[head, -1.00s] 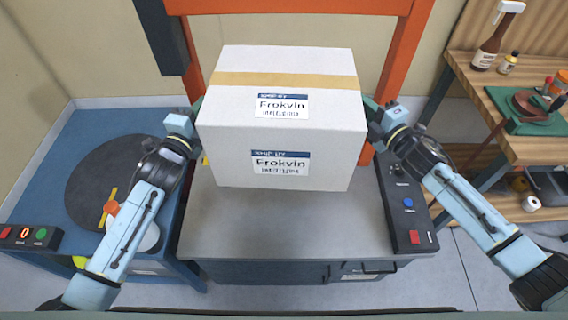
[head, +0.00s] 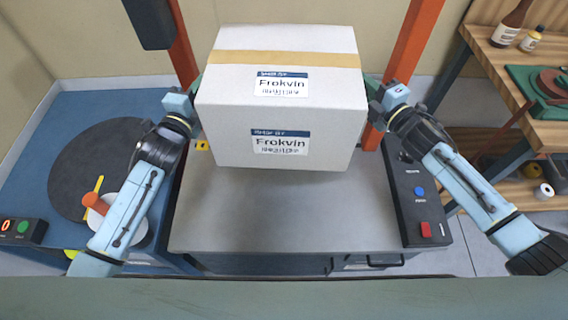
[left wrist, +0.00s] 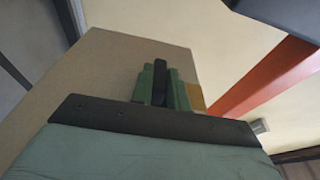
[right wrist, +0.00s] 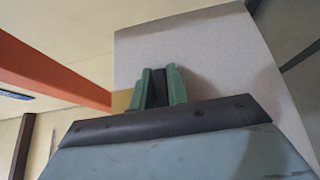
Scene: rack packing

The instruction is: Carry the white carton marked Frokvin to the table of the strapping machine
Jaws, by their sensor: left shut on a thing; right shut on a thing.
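The white carton (head: 225,125) marked Frokvin, with a tan tape band and two labels, is held between my two grippers in the head view. It hangs over the grey table (head: 270,215) of the strapping machine, in front of the orange arch (head: 408,65). My left gripper (head: 197,95) presses on its left side and my right gripper (head: 372,92) on its right side. The green fingers lie against the carton's side in the left wrist view (left wrist: 160,88) and in the right wrist view (right wrist: 158,88). The carton hides the back of the table and part of the arch.
A blue stand with a dark round plate (head: 100,165) and a button box (head: 22,231) is at left. A control panel (head: 418,205) runs along the table's right edge. A wooden shelf (head: 500,62) with bottles is at right. The table's front is bare.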

